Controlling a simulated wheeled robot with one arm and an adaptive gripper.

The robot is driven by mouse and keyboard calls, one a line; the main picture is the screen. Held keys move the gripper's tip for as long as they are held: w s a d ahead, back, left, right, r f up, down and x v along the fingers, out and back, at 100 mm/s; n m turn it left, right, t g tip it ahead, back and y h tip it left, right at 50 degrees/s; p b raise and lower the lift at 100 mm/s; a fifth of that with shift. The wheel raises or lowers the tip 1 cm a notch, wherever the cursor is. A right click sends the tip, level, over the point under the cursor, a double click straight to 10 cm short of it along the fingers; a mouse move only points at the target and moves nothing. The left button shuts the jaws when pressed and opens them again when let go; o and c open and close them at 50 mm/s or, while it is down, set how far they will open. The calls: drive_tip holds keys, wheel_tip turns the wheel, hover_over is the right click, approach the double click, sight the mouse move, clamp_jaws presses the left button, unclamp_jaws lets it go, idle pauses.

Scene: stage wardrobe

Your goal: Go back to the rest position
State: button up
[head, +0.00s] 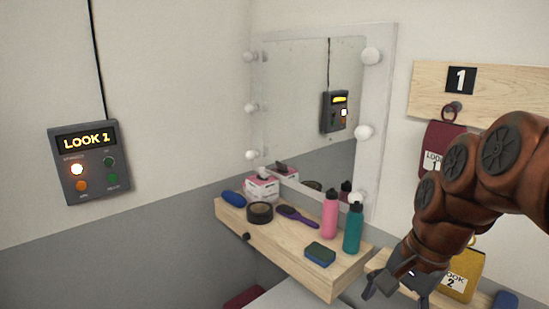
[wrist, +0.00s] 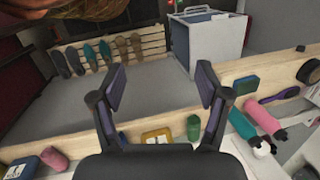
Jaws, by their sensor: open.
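My gripper (head: 396,287) is at the lower right of the head view, in front of the right end of the wooden shelf, with my arm reaching down from the right edge. In the wrist view the two fingers of my gripper (wrist: 160,85) stand wide apart with nothing between them. Beyond them lies a grey surface (wrist: 145,88). My arm hides part of the wall and tags at the right of the head view.
The shelf (head: 290,257) holds a pink bottle (head: 330,214), a teal bottle (head: 352,230), a blue sponge (head: 320,253), a purple brush (head: 296,217) and a round tin (head: 260,212). A maroon bag (head: 440,142) and yellow bag (head: 462,268) hang right. A box (wrist: 208,48) stands behind.

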drive_tip(key=s+a+f+n+g+h, duration=0.1)
drive_tip(key=s+f+n+g+h, duration=0.1)
drive_tip(key=s+f+n, duration=0.8)
drive_tip(key=s+f, duration=0.2)
drive_tip(key=s, duration=0.2)
drive_tip(key=shift+s+f+n+g, duration=0.15)
drive_tip(key=shift+s+n+g, duration=0.15)
drive_tip(key=shift+s+g, duration=0.1)
drive_tip(key=shift+s+r, duration=0.2)
drive_tip(key=shift+s, duration=0.3)
